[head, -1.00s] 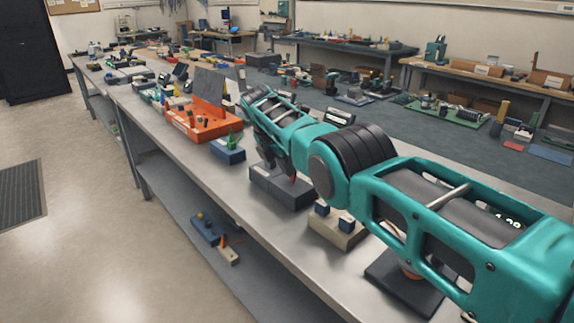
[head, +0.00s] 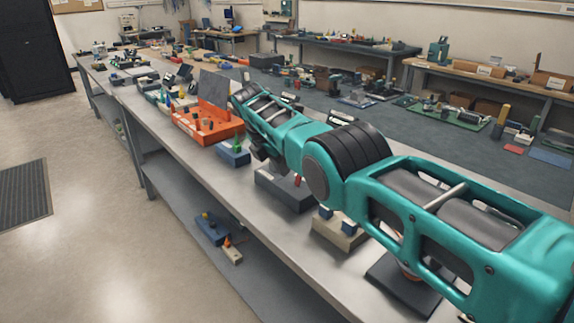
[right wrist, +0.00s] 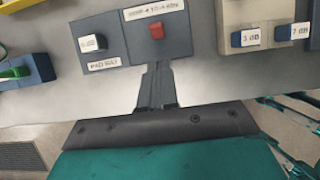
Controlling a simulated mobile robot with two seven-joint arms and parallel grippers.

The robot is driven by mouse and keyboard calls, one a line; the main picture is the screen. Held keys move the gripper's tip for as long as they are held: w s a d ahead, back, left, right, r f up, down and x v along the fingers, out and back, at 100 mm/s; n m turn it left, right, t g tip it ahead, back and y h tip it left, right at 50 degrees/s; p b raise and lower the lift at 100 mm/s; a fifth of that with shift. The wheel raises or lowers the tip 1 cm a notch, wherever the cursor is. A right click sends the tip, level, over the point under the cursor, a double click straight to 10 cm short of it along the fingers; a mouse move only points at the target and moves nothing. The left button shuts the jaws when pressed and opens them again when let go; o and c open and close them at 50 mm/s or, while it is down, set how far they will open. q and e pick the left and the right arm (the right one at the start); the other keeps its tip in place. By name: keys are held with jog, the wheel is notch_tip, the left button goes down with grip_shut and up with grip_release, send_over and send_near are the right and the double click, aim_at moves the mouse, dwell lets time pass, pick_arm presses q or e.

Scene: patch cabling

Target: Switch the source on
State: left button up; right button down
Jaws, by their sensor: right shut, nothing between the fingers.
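The source appears to be the dark grey box on the bench (head: 285,193) with a red switch (head: 297,181). In the right wrist view the red switch (right wrist: 156,30) sits on the dark grey panel (right wrist: 136,47), below a white label ending in dBm. Whether the switch is on or off cannot be told. My right gripper (right wrist: 158,68) is shut and empty, its fingertips just below the red switch in that view; contact cannot be seen. My left gripper is not in view.
A blue box with a green plug (head: 233,153) stands left of the source. A beige block with blue plugs (head: 340,232) stands to its right, labelled 3 dB and 7 dB in the wrist view (right wrist: 262,14). An orange tray (head: 205,127) lies farther back.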

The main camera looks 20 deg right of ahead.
jog(key=v, duration=1)
jog(key=shift+s+a, duration=0.25)
jog(key=shift+a, duration=0.2)
jog(key=shift+f, duration=0.1)
